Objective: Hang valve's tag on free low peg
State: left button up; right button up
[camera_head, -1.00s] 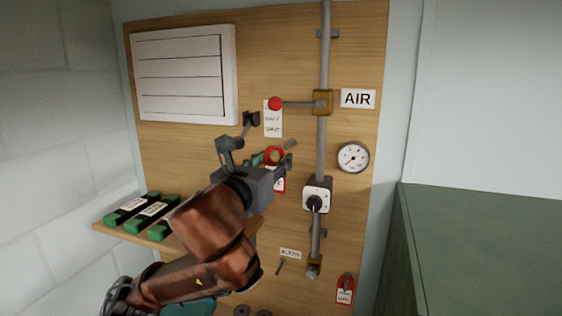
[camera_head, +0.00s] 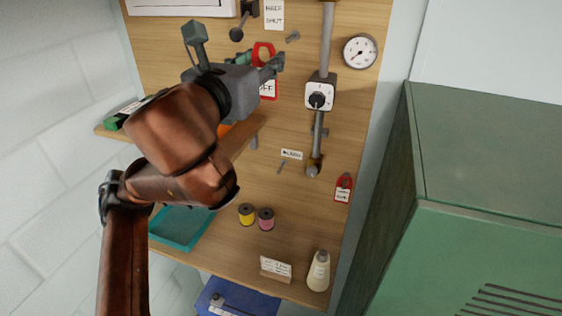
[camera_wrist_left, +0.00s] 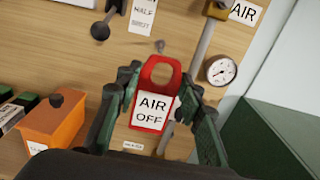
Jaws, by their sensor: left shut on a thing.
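A red tag with a white "AIR OFF" label (camera_wrist_left: 152,110) is upright between the fingers of my left gripper (camera_wrist_left: 160,98). In the head view my left gripper (camera_head: 268,68) is shut on this tag (camera_head: 268,89) in front of the wooden board, left of the pipe. The tag's hole is uncovered at its top. A low peg (camera_head: 282,167) sticks out below a small white label (camera_head: 291,154) and carries nothing. A higher bare peg (camera_head: 292,37) is just above the tag; it also shows in the wrist view (camera_wrist_left: 159,45). My right gripper is out of view.
A pipe with a black-knobbed white box (camera_head: 320,92) and a gauge (camera_head: 360,51) are to the right. Another red tag (camera_head: 343,188) hangs low right. Spools (camera_head: 247,214), a bottle (camera_head: 319,271) and a teal tray (camera_head: 180,228) stand below. A green cabinet (camera_head: 490,220) is at the right.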

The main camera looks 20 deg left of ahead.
aim_at(278, 172)
pick_arm(q)
jog(key=w+a+f+g, duration=0.15)
jog(key=w+f, duration=0.25)
jog(key=f, duration=1.5)
jog(key=w+a+f+g, duration=0.1)
jog(key=w+f+g, duration=0.2)
jog(key=f, duration=1.7)
jog(key=shift+w+d+f+b, duration=0.15)
jog(key=shift+w+b, duration=1.15)
jog(key=shift+w, duration=1)
jog(key=shift+w+d+f+b, duration=0.15)
jog(key=shift+w+b, duration=1.15)
jog(key=shift+w, duration=0.95)
jog(key=shift+w+f+p, duration=0.25)
jog(key=shift+w+p, duration=0.25)
jog(key=shift+p, duration=0.1)
jog(key=shift+w+f, duration=0.1)
jog(key=shift+f, duration=0.05)
jog(key=o, duration=1)
